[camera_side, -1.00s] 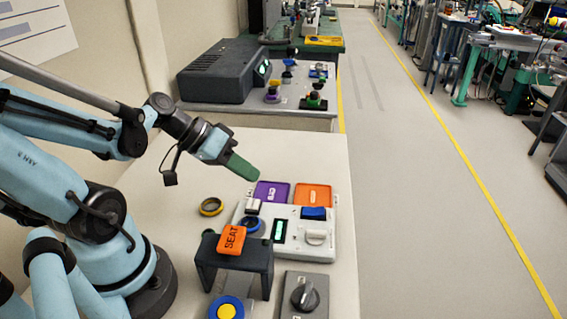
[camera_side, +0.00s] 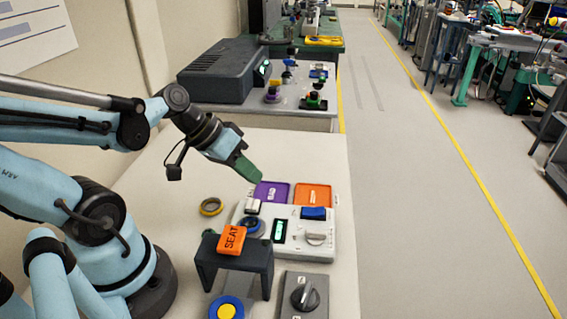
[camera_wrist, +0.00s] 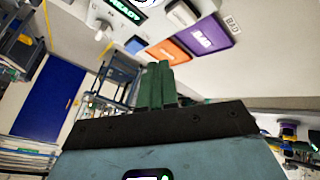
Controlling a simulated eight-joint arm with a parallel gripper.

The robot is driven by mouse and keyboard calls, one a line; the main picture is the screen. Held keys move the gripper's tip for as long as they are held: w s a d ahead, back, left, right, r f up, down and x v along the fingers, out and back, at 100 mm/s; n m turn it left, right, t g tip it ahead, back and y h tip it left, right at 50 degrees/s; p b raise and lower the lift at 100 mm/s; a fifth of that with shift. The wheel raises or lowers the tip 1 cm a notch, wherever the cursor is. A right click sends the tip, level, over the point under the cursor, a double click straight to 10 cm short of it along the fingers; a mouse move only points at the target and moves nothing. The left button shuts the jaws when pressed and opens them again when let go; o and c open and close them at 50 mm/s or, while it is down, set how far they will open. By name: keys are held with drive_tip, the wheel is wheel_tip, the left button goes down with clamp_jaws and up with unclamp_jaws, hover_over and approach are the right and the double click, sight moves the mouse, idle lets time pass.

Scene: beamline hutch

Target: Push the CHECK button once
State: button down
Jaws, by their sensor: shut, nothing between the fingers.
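No label reading CHECK is legible, so I cannot tell which control is the CHECK button. A white control panel (camera_side: 291,250) on the near bench carries a raised blue block (camera_side: 313,213), a lit green display (camera_side: 279,230), a white knob (camera_side: 316,238) and a blue ring-shaped part (camera_side: 251,225). The display reads READY in the wrist view (camera_wrist: 127,9). My gripper (camera_side: 259,179), with green fingers, is above the panel's far left side, pointing down and right, apart from it. Its fingers are together and empty in the wrist view (camera_wrist: 157,82).
Purple (camera_side: 272,192) and orange (camera_side: 312,195) trays lie behind the panel. A dark bridge (camera_side: 235,262) with an orange SEAT piece (camera_side: 231,240) stands in front. Nearby are a yellow-centred blue round part (camera_side: 227,311) and a grey box with a black knob (camera_side: 306,296).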

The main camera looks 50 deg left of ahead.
drive_tip(key=shift+w+d+r+m+y, duration=0.2)
drive_tip(key=shift+d+m+y, duration=0.1)
drive_tip(key=shift+d+y, duration=0.2)
drive_tip(key=r+y, duration=0.1)
drive_tip(key=w+d+r+m+y, duration=0.1)
drive_tip(key=r, duration=0.1)
drive_tip(key=shift+w+d+r+t, duration=0.1)
drive_tip(key=shift+w+d+t, duration=0.1)
drive_tip(key=shift+t, duration=0.1)
drive_tip(key=shift+a, duration=0.1)
wheel_tip(320, 180, up, 5)
drive_tip(key=n+g, duration=0.7)
drive_tip(key=n, duration=0.2)
hover_over(254, 203)
drive_tip(key=shift+f, duration=0.2)
drive_tip(key=shift+f, duration=0.1)
wheel_tip(254, 203, down, 14)
drive_tip(key=shift+r, duration=0.1)
